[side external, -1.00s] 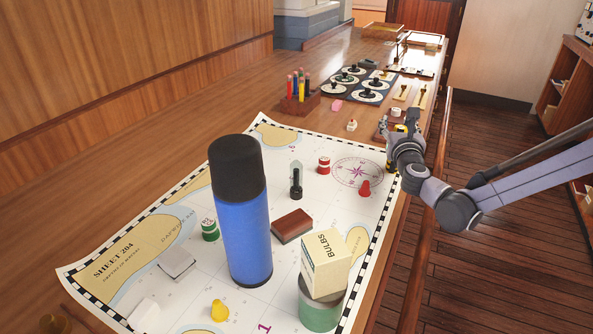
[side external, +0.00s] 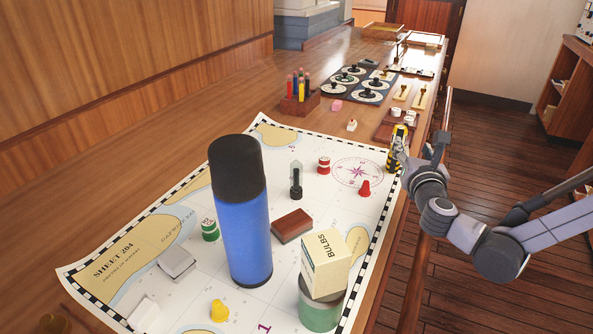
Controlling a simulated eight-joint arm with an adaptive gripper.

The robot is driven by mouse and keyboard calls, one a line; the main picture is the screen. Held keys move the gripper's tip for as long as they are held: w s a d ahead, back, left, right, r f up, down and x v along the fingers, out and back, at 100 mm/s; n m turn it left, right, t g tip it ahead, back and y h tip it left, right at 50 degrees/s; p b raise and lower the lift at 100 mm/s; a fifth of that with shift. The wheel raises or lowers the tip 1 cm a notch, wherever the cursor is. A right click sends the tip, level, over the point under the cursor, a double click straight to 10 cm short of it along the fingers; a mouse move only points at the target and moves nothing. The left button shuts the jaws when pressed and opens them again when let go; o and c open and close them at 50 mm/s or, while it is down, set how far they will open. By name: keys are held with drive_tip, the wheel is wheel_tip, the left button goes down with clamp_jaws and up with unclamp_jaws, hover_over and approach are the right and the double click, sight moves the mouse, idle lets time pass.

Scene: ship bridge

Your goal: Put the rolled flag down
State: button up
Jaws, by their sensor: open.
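My gripper (side external: 393,167), with yellow and black parts, is at the right edge of the chart (side external: 250,303), right of the compass rose. It points down with its jaws open. It is small in this view, and I see nothing held between its fingers. Just beyond it is a brown wooden tray (side external: 384,132). Small rolls, white with some red, are in the tray; one roll (side external: 396,112) shows clearly. I cannot tell for sure which of them is the rolled flag. My gripper partly hides the tray's near side.
A tall blue cylinder with a black cap (side external: 245,235) and a bulbs box (side external: 325,265) on a green tin (side external: 320,315) stand in front. A wooden rail (side external: 420,262) runs along the table's right edge.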

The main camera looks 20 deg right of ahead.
drive_tip(key=s+d+f+m+g+y, duration=0.2)
drive_tip(key=s+d+m+g, duration=0.45)
drive_tip(key=m, duration=0.65)
drive_tip(key=s+a+f+m+g+y, duration=0.2)
drive_tip(key=s+m+y, duration=0.3)
drive_tip(key=s+m, duration=1)
drive_tip(key=shift+s+a+f+m+y, duration=0.25)
drive_tip(key=shift+s+a+m+y, duration=0.15)
drive_tip(key=shift+a, duration=0.25)
